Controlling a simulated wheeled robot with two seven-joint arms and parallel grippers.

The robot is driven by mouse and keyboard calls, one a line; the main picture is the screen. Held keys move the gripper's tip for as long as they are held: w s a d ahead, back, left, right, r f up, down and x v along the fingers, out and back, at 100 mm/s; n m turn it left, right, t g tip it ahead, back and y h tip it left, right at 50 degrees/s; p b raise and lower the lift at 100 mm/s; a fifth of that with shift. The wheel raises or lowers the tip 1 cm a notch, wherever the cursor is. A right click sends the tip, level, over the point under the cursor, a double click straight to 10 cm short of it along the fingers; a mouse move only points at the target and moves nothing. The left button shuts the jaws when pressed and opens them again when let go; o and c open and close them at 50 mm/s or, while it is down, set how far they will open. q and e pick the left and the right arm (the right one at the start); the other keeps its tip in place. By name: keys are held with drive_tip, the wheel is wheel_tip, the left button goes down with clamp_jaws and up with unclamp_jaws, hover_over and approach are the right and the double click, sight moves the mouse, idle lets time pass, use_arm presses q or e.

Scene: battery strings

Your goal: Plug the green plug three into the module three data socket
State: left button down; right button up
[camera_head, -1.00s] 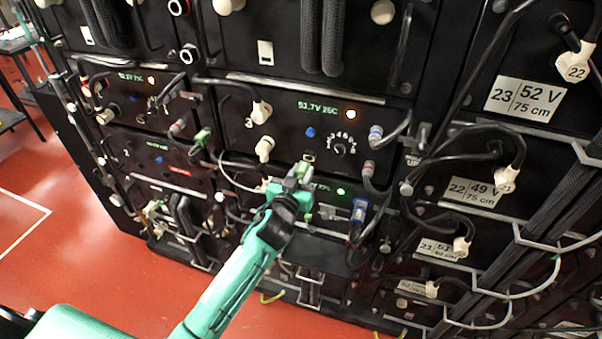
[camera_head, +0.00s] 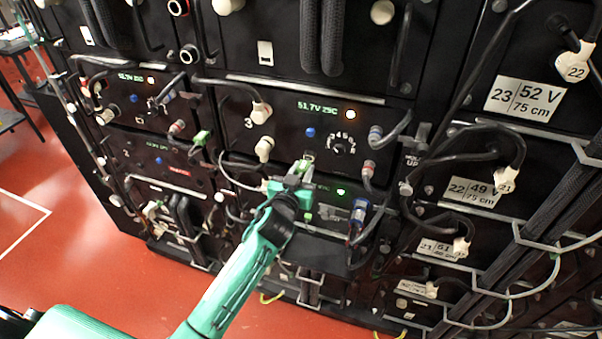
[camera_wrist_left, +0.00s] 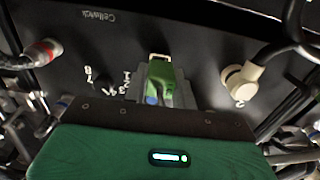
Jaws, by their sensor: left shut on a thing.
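Module three (camera_head: 285,116) is a black panel marked 3, with a lit display, a blue button and a numbered dial. Its small data socket (camera_head: 309,156) is low on the panel, left of the dial. My left gripper (camera_head: 298,176) is shut on the green plug (camera_head: 303,166), just below that socket. In the left wrist view the green plug (camera_wrist_left: 160,82) sits between the grey fingers (camera_wrist_left: 160,97), its front end at the pale rim of the socket (camera_wrist_left: 160,57). I cannot tell whether it has entered. The right gripper is not in view.
A cream connector (camera_head: 264,149) is left of the socket; it also shows in the wrist view (camera_wrist_left: 242,84). A red-banded cable connector (camera_head: 369,168) and a blue connector (camera_head: 359,210) are to the right.

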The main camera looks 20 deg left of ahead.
use_arm(q)
drive_tip(key=shift+w, duration=1.05)
drive_tip(key=c, duration=1.1)
unclamp_jaws()
drive_tip(key=shift+o, duration=0.2)
